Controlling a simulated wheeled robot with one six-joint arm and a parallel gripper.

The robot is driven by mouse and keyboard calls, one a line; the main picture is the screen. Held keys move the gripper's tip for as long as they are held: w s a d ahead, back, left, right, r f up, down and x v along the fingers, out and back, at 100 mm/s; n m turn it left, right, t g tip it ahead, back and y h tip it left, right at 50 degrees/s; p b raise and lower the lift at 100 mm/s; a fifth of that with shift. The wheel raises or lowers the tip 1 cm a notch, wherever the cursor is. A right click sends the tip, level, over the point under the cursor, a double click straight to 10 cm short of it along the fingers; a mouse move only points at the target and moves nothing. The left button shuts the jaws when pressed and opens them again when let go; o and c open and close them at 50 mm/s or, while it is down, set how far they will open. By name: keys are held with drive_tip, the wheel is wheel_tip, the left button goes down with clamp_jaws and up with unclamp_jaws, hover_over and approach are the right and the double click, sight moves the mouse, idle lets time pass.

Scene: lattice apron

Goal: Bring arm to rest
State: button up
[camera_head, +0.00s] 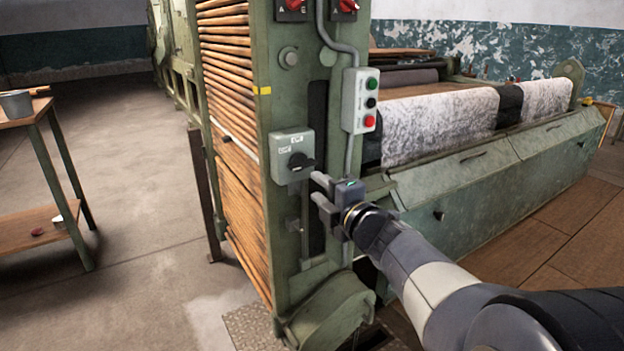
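My arm (435,285) reaches in from the lower right toward the green end post (295,110) of a large machine. My gripper (321,191) is in front of the post, its two grey fingers apart and pointing left. Nothing shows between the fingers. A grey switch box (291,156) with a black rotary knob (299,161) is on the post, just above and left of the fingertips. The upper finger is close to the knob; I cannot tell whether they touch.
Wooden slats (228,90) line the machine's left side. White fleece (438,123) lies over the roller at right. A wooden table (22,113) stands at far left. Concrete floor (140,200) between is clear.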

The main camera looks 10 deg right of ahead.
sight(294, 170)
drive_tip(key=shift+s, duration=0.2)
drive_tip(key=shift+w, duration=0.1)
drive_tip(key=b+x, duration=0.2)
drive_tip(key=x, duration=0.8)
drive_tip(key=shift+w+a, duration=0.1)
drive_tip(key=shift+w, duration=0.25)
drive_tip(key=shift+s, duration=0.15)
